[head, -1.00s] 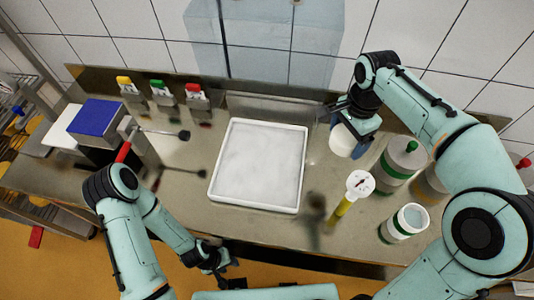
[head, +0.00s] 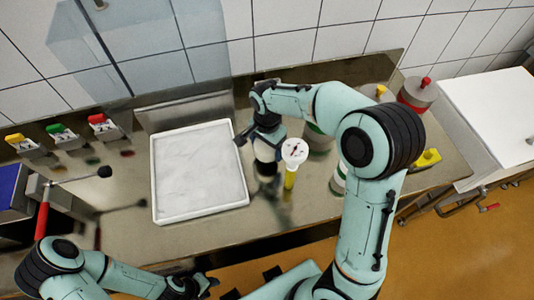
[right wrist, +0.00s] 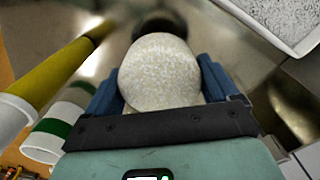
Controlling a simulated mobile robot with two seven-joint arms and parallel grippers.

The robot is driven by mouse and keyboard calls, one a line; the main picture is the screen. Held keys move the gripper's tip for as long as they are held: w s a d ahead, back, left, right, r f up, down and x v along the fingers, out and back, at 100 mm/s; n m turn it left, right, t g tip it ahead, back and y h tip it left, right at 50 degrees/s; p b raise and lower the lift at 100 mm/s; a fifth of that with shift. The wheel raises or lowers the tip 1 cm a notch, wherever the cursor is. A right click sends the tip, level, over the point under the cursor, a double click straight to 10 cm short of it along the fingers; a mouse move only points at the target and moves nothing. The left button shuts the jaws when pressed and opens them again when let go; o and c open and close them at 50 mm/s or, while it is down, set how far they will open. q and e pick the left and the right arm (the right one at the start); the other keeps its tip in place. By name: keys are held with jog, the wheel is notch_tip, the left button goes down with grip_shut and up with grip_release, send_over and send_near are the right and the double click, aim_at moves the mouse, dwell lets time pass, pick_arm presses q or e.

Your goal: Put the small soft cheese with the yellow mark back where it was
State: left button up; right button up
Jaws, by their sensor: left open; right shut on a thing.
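A small white round cheese (head: 264,152) is held by my right gripper (head: 260,143), just right of the white tray and beside the dial thermometer. In the right wrist view the pale speckled cheese (right wrist: 160,75) sits between the two blue fingers of my right gripper (right wrist: 158,90). No yellow mark shows on its visible side. Three small stands with a yellow (head: 14,138), a green (head: 56,128) and a red (head: 97,118) top are at the back left. My left gripper (head: 197,285) is open and empty at the counter's front.
The white tray (head: 200,172) lies mid-counter, with no cheese on it. The thermometer (head: 294,152) with a yellow stem stands close to my right gripper. White tubs with green bands (head: 338,180) and a red-topped pot (head: 418,93) are to the right, partly behind my right arm.

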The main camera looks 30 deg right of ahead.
jog(key=shift+f, duration=2.3)
jog(key=shift+f+b, duration=0.15)
jog(key=shift+b, duration=0.15)
jog(key=o, duration=0.5)
jog(key=shift+o, duration=0.5)
